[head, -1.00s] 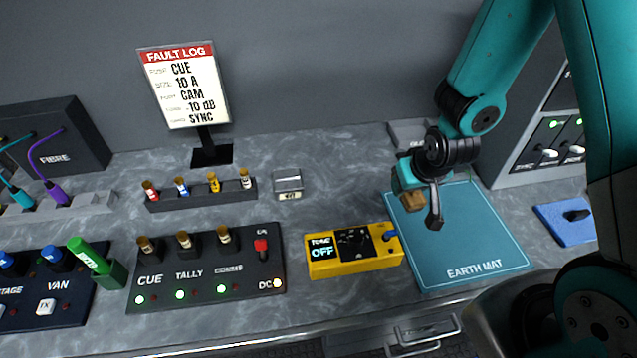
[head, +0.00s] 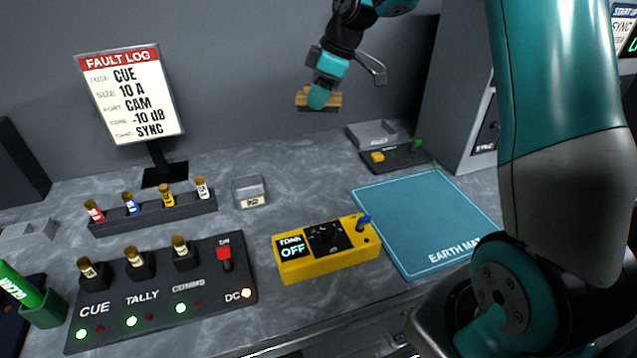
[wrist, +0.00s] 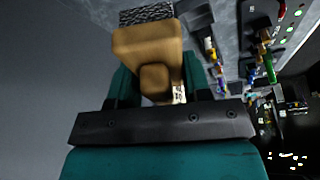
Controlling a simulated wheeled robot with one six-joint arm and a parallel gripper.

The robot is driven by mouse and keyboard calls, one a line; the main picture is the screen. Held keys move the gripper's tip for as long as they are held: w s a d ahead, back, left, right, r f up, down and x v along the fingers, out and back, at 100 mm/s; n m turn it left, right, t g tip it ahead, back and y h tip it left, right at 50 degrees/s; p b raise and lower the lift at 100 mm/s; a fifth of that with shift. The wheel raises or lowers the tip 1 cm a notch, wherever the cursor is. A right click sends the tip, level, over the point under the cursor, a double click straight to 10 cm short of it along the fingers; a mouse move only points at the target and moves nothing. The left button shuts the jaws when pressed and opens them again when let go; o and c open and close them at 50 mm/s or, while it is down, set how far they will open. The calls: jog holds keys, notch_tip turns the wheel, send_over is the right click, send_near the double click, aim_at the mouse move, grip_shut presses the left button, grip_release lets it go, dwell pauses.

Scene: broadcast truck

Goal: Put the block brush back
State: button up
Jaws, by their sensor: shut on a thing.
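The block brush (head: 302,97) has a tan wooden body with a dark bristle strip along its underside. My gripper (head: 319,96) is shut on the brush and holds it in the air, well above the back of the bench, in front of the grey wall. In the wrist view the brush's wooden body (wrist: 145,48) sits between the jaws, and its speckled grey bristles (wrist: 147,14) face away from my gripper. The fingers hide part of the brush in the head view.
A grey open tray (head: 372,134) and a dark panel (head: 410,158) with yellow and green parts stand behind the blue earth mat (head: 420,215). The mat is bare. A yellow tester (head: 325,250), a clear box (head: 250,191) and a fuse rack (head: 148,215) stand left. A grey cabinet (head: 462,90) rises at right.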

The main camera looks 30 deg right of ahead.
notch_tip(320, 180, down, 19)
jog(key=shift+f+p, duration=0.15)
jog(key=shift+p, duration=0.9)
jog(key=shift+f, duration=0.15)
jog(key=o, duration=0.9)
jog(key=b+v, duration=0.1)
jog(key=v, duration=1)
jog(key=s+a+r+m+g, duration=0.1)
jog(key=s+a+r, duration=0.8)
jog(key=a, duration=0.5)
jog(key=s+a+r+m, duration=0.1)
jog(key=s+a, duration=0.3)
jog(key=s, duration=0.6)
jog(key=s+a+r+m+g, duration=0.1)
jog(key=s+a, duration=0.3)
jog(key=s, duration=0.6)
jog(key=shift+s+a+r+m+g, duration=0.2)
jog(key=shift+s+r+m+g, duration=0.1)
jog(key=shift+r+m, duration=0.45)
